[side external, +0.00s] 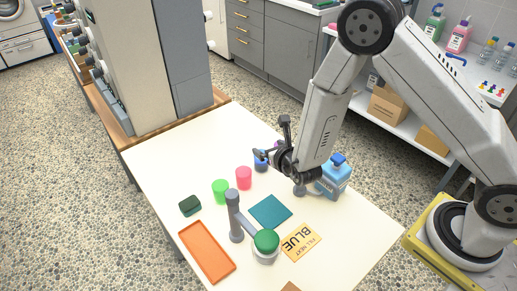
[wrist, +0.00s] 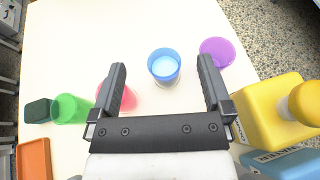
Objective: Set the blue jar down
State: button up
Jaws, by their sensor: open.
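The blue jar (side external: 261,164) stands upright on the white table, partly hidden by my gripper in the side view. In the wrist view the blue jar (wrist: 164,66) is seen from above, with a pale blue inside. My gripper (side external: 267,154) is open at the jar. In the wrist view its two fingers (wrist: 162,72) stand on either side of the jar with visible gaps, so neither finger touches it there. How deep the jar sits between the fingers is hard to tell. A card reading "FILL NEXT BLUE" (side external: 301,243) lies near the front.
Pink (side external: 244,178), green (side external: 220,191) and purple (wrist: 217,51) cups stand nearby. A teal mat (side external: 270,211), orange tray (side external: 206,251), dark green sponge (side external: 190,206) and grey stand (side external: 235,218) are nearer the front. A blue bottle (side external: 336,180) and yellow container (wrist: 268,112) crowd the right. The table's far left is clear.

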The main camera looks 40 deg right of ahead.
notch_tip(320, 180, up, 10)
jog(key=w+d+r+m+g+h, duration=0.1)
jog(key=w+d+m+g+h, duration=0.1)
jog(key=d+m+g+h, duration=0.35)
jog(key=m+g+y, duration=0.8)
jog(key=m+y, duration=0.1)
jog(key=m, duration=0.1)
send_over(260, 167)
jog(key=w+d, duration=0.2)
jog(key=f, duration=0.1)
jog(key=shift+t+h, duration=0.25)
jog(key=shift+s+a+f, duration=0.1)
jog(key=shift+s+f, duration=0.05)
jog(key=shift+f, duration=4.55)
jog(key=shift+s+f, duration=0.1)
jog(key=shift+f, duration=4.6)
